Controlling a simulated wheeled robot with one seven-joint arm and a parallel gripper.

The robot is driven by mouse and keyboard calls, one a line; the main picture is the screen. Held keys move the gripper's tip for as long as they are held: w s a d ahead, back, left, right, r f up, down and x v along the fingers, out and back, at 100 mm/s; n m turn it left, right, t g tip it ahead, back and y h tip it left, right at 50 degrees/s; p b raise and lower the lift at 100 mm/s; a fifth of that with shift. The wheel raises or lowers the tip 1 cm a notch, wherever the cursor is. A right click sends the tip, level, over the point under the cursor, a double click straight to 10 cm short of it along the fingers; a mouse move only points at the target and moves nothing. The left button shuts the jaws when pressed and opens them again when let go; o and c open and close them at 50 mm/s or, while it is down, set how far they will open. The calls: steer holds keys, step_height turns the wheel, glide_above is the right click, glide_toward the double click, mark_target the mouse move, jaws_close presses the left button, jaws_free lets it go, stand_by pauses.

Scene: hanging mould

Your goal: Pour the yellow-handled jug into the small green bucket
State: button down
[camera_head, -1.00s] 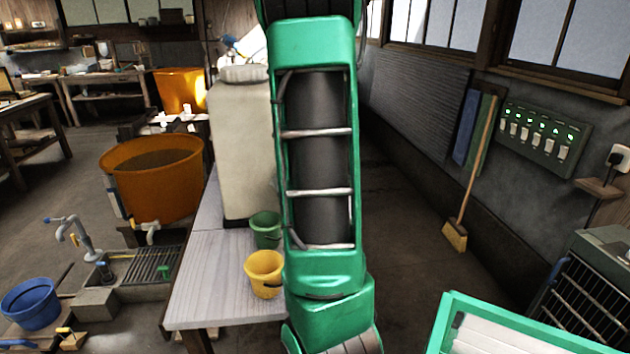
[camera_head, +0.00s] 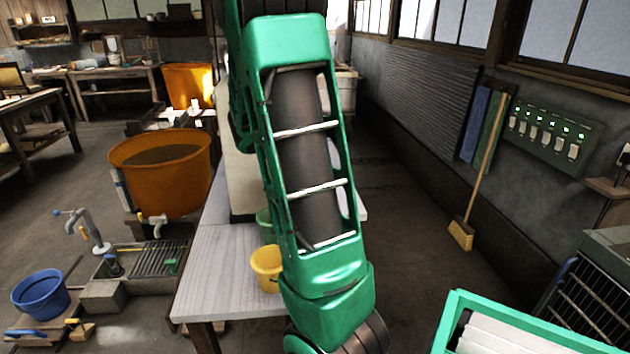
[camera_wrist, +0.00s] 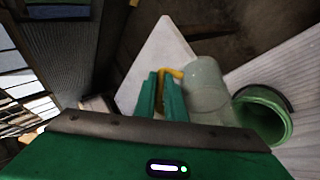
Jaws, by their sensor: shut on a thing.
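The jug (camera_wrist: 207,90) is a pale, see-through vessel with a yellow handle (camera_wrist: 176,73). In the wrist view my gripper (camera_wrist: 163,90) is shut on that handle, with the green fingers on either side of it. The small green bucket (camera_wrist: 268,112) is just right of the jug in the wrist view, and its open mouth shows. I cannot tell whether the jug touches its rim. In the head view the green bucket (camera_head: 264,222) is mostly behind my arm, and the jug and gripper are hidden.
A yellow bucket (camera_head: 267,267) stands on the pale table (camera_head: 215,270), in front of the green one. A large whitish container (camera_head: 240,185) stands behind them, partly covered by my arm. An orange tub (camera_head: 160,175) is at left.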

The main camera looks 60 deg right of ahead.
steer(key=shift+w+a+r+n+g+h, duration=0.2)
steer(key=shift+r+g+h, duration=0.1)
steer(key=shift+h, duration=0.2)
steer(key=shift+w+a+r+n+g+h, duration=0.1)
steer(key=shift+a+r+g+h, duration=0.15)
steer(key=shift+h, duration=0.25)
steer(key=shift+w+a+r+g+h, duration=0.35)
steer(key=shift+a+r+h, duration=0.15)
steer(key=shift+h, duration=0.2)
steer(key=shift+w+a+r+n+g+h, duration=0.25)
steer(key=shift+w+a+r+n+h, duration=0.15)
steer(key=shift+a+h, duration=0.25)
steer(key=shift+w+a+r+n+g+h, duration=0.3)
steer(key=shift+a+r+h, duration=0.15)
steer(key=shift+h, duration=0.4)
steer(key=shift+w+a+r+n+g+h, duration=0.15)
steer(key=shift+w+a+r+h, duration=0.15)
steer(key=shift+a+h, duration=0.15)
steer(key=shift+w+a+r+n+h, duration=0.2)
steer(key=shift+w+a+h, duration=0.15)
steer(key=shift+a+h, duration=0.15)
steer(key=shift+w+a+r+n+g+h, duration=0.1)
steer(key=shift+w+a+r+n+h, duration=0.15)
steer(key=shift+a+h, duration=0.2)
